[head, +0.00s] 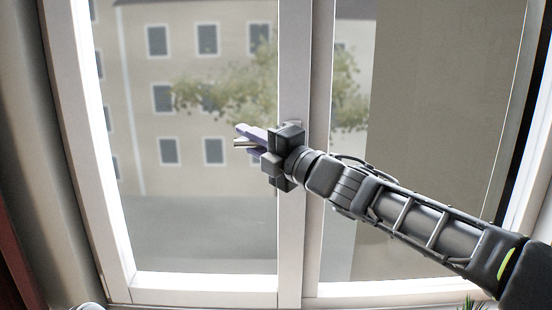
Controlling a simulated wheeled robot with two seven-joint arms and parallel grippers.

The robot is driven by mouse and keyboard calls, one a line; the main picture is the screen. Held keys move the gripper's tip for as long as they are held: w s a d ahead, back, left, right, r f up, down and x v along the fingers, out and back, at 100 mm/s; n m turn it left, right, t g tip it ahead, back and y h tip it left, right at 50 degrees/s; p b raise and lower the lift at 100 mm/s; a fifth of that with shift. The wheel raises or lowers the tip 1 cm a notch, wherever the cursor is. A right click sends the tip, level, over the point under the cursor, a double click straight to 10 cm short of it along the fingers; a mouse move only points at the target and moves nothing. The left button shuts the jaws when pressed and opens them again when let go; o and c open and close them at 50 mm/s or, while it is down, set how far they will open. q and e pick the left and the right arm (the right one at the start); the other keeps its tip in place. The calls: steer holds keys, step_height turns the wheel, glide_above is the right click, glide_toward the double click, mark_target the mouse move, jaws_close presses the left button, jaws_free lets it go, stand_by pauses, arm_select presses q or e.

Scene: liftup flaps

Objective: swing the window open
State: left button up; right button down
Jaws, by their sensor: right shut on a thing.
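The window has a left pane in a white frame (292,60) and a right pane beside it. A handle (243,142) with a silvery tip sticks out to the left at mid-height of the middle upright. My right gripper (268,150) is at the handle, its dark jaws shut on it and hiding most of it. The right arm reaches in from the lower right, across the right pane. The left pane looks about flush with the middle upright; I cannot tell whether it stands slightly ajar. My left gripper is not in view.
A white sill (385,291) runs along the bottom. A small pale rounded thing shows at the bottom left edge, too cut off to identify. A building and a tree stand outside, behind the glass.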

mark_target(235, 143)
stand_by(0.5)
steer(key=shift+s+a+f+b, duration=0.1)
steer(key=shift+s+f+b, duration=0.1)
steer(key=shift+s+b, duration=0.7)
steer(key=s+b, duration=0.1)
steer(key=s+m+t+h+b, duration=0.1)
steer(key=b, duration=0.1)
steer(key=s+b, duration=0.1)
steer(key=b, duration=0.1)
steer(key=shift+a, duration=0.25)
steer(key=shift+s+r+m+t+h+b, duration=0.2)
steer(key=shift+s+m+t+h+b, duration=0.1)
steer(key=shift+s+t+h+b, duration=0.15)
